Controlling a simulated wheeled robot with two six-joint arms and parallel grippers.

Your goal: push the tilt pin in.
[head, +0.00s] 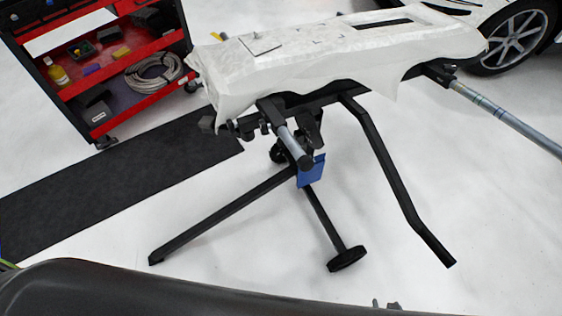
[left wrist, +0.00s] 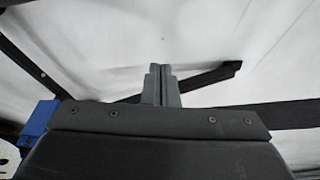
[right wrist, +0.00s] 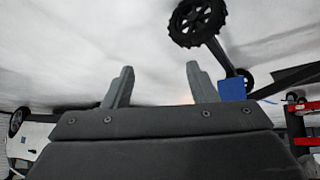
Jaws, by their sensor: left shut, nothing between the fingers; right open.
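A black stand (head: 380,150) bears a long part covered in white film (head: 290,65). Under its near left end are a grey cylinder with a black end (head: 293,144), small dark knobs (head: 250,130) and a blue plate (head: 311,171). I cannot tell for sure which of these is the tilt pin. My right gripper (head: 384,304) shows only as fingertips at the bottom edge of the head view. In the right wrist view its fingers (right wrist: 155,85) are wide apart and empty. My left gripper (left wrist: 162,82) is shut and empty; the head view does not show it.
A stand leg (head: 400,180) slopes down at the right, and a wheel (head: 346,259) rests on the floor. A red and black tool cart (head: 125,75) is at the upper left beside a dark mat (head: 110,180). A grey pole (head: 510,120) extends right. Floor in front is clear.

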